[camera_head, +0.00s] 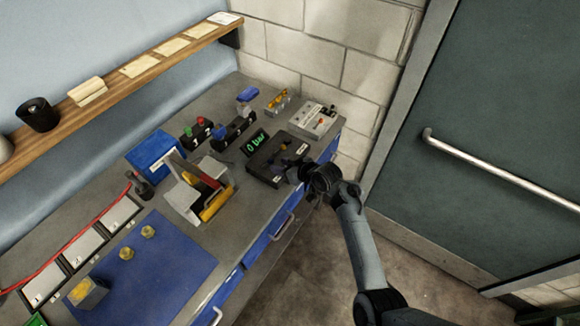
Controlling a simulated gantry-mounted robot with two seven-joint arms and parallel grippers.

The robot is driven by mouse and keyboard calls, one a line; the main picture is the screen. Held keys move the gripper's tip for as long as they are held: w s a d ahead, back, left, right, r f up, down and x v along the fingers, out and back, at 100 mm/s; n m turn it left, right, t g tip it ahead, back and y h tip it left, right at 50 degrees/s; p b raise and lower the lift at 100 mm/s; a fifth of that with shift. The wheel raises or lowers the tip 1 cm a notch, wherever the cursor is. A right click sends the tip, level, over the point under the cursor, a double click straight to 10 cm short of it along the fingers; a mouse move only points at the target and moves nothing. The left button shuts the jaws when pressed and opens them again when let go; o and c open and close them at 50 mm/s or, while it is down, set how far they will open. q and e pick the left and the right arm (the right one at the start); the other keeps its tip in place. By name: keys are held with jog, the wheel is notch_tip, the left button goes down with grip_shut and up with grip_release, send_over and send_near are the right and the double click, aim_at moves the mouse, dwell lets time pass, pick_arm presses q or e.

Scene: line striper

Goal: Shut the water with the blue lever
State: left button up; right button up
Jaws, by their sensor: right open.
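My right gripper (300,171) reaches in from the lower right, open, at the right edge of a black unit (262,168) on the bench. A small dark screen (256,142) beside this unit reads "0 bar" in green. Small dark parts stand on the unit, and the gripper partly covers its right side. Blue parts show on a black block (235,133) to the left of the screen, and another small blue part (247,94) lies further back. At this size I cannot tell which one is the blue lever, or its position. My left gripper is out of view.
A grey box with an orange knob (318,118) and a yellow-handled part (278,101) stand behind. A press-like device with a red lever (206,176) and a blue bin (154,154) are to the left. A blue mat (165,270) lies in front. A door (500,110) is at right.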

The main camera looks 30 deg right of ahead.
jog(key=shift+v, duration=1.9)
